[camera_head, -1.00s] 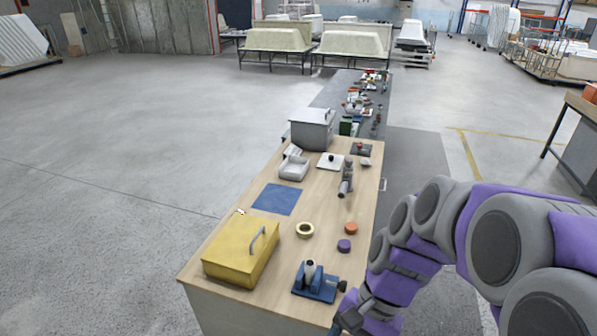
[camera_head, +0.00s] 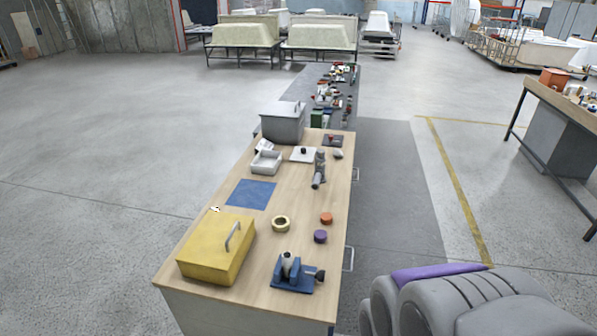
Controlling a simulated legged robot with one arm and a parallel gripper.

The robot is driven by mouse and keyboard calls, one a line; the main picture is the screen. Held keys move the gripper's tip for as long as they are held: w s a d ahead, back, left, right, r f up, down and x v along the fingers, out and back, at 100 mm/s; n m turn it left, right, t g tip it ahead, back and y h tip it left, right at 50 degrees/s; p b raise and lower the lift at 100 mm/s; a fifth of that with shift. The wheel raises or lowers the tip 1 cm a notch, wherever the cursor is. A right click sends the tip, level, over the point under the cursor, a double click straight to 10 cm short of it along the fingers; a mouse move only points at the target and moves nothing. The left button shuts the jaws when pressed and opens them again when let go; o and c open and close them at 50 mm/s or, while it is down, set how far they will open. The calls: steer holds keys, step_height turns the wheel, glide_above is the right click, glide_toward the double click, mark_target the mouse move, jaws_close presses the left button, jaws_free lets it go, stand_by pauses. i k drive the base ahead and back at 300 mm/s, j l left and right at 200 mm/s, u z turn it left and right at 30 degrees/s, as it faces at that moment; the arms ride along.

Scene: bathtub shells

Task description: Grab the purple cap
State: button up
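The purple cap (camera_head: 320,236) is a small round disc lying on the wooden workbench (camera_head: 262,275), near its right edge. An orange cap (camera_head: 326,218) lies just behind it. A roll of pale tape (camera_head: 280,223) lies to its left, and a blue vise-like tool (camera_head: 292,274) stands in front of it. My arm shows only as grey and purple links at the bottom right, off the bench. My gripper is out of the frame.
A yellow box with a handle (camera_head: 215,249) stands at the bench's front left. A grey bin (camera_head: 283,121) stands at the far end.

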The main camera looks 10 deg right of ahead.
mark_target(320, 235)
steer(key=i+l+u, duration=0.35)
steer(key=i+l, duration=0.15)
steer(key=l, duration=0.2)
steer(key=i+l+u, duration=0.15)
steer(key=l, duration=0.25)
steer(key=i, duration=0.05)
